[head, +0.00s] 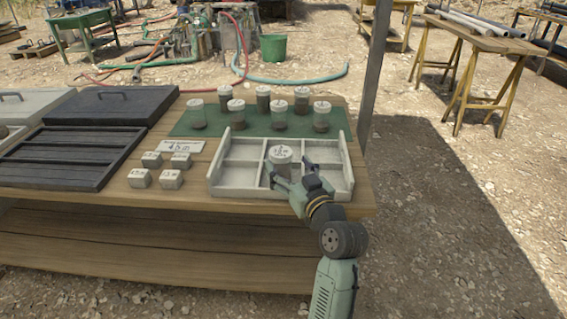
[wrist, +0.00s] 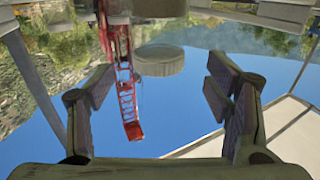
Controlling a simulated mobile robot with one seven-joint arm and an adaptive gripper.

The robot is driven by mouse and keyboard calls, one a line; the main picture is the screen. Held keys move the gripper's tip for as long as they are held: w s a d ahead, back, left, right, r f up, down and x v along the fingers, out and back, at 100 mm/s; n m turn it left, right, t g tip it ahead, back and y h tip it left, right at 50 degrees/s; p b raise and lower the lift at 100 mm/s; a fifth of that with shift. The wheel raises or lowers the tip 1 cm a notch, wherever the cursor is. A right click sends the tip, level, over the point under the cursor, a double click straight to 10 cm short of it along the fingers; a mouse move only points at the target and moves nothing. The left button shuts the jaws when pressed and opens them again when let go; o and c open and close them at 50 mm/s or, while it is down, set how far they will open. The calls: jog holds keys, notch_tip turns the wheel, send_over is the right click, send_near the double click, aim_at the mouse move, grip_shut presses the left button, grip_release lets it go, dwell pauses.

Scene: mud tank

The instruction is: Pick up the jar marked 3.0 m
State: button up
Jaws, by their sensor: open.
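A jar with a pale, marked lid (head: 281,153) stands at the tray, near its middle divider; the marking is too small to read surely. Its body is mostly hidden. My gripper (head: 289,168) is open and empty, its fingers low over the tray on the near side of this jar. In the wrist view, a round pale lid (wrist: 160,62) shows beyond and between the spread fingers (wrist: 158,78), apart from both. Several similar jars with pale lids, including one at the front right (head: 322,116), stand on the green mat (head: 338,127) behind the tray.
The pale divided tray (head: 230,190) sits at the table's right end. Several small marked blocks (head: 171,179) and a label plate (head: 182,146) lie left of it. A dark slatted tray (head: 70,155) and dark lidded case (head: 110,105) are further left. A post (head: 375,70) rises behind the right end.

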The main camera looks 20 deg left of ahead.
jog(key=p+x, duration=0.2)
jog(key=x, duration=0.4)
jog(key=shift+d+f, duration=0.1)
jog(key=shift+c, duration=0.4)
grip_shut()
dwell(0.5)
